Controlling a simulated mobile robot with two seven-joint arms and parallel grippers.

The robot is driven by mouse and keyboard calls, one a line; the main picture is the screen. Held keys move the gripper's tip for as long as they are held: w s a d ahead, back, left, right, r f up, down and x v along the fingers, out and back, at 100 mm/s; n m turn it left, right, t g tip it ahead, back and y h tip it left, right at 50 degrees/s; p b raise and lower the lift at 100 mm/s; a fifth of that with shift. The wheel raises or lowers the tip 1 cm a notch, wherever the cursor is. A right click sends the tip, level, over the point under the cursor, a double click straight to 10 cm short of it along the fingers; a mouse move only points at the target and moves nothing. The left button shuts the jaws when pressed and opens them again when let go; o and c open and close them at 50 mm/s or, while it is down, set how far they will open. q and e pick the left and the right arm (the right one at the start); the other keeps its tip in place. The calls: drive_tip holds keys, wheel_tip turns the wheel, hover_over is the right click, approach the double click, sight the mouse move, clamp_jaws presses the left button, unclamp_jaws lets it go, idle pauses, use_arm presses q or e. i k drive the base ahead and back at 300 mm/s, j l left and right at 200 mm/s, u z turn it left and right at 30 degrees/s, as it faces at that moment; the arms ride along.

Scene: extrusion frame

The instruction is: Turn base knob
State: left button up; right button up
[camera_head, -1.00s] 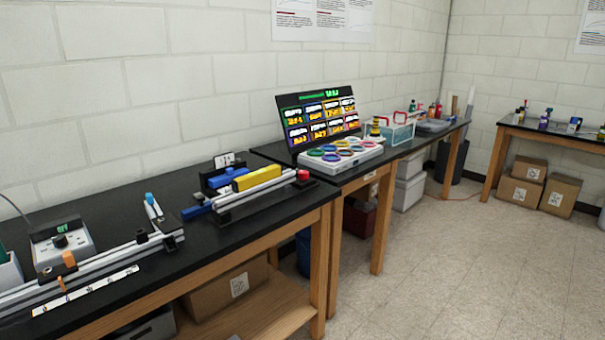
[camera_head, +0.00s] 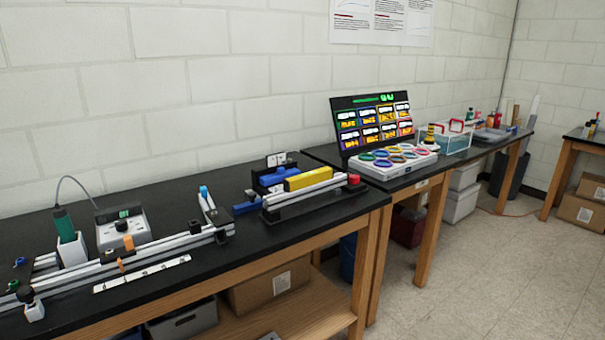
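Several knob-like parts show; I cannot tell which is the base knob. A black knob (camera_head: 121,225) sits on the front of a white box with a green display, on the near bench. Another dark knob (camera_head: 25,294) tops a small white block at the lower left, by the aluminium extrusion rail (camera_head: 75,279). A red knob (camera_head: 353,179) is at the right end of a shorter extrusion assembly with a yellow block (camera_head: 307,179). Neither of my grippers is in view.
A black bench (camera_head: 250,236) runs along the wall, with a white ruler strip (camera_head: 142,274) near its front edge. A second bench holds a panel with coloured labels (camera_head: 372,124) and a tray of coloured rings (camera_head: 393,161). The floor (camera_head: 480,280) at right is clear.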

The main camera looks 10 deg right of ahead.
sight(354, 180)
drive_tip(key=i+l+u, duration=0.1)
drive_tip(key=l+u, duration=0.4)
drive_tip(key=u, duration=0.2)
drive_tip(key=i+l+u, duration=0.1)
drive_tip(key=l+u, duration=0.5)
drive_tip(key=l, duration=0.2)
drive_tip(key=k+l+u, duration=0.1)
drive_tip(key=l+u, duration=0.15)
drive_tip(key=l, duration=0.25)
drive_tip(key=k+l, duration=0.1)
drive_tip(key=l, duration=0.3)
drive_tip(key=l+u, duration=0.1)
drive_tip(key=l, duration=0.35)
drive_tip(key=k+l, duration=0.15)
drive_tip(key=l, duration=0.25)
drive_tip(key=k+l+u, duration=0.1)
drive_tip(key=l, duration=0.35)
drive_tip(key=k+l, duration=0.1)
drive_tip(key=l, duration=0.3)
drive_tip(key=u, duration=0.05)
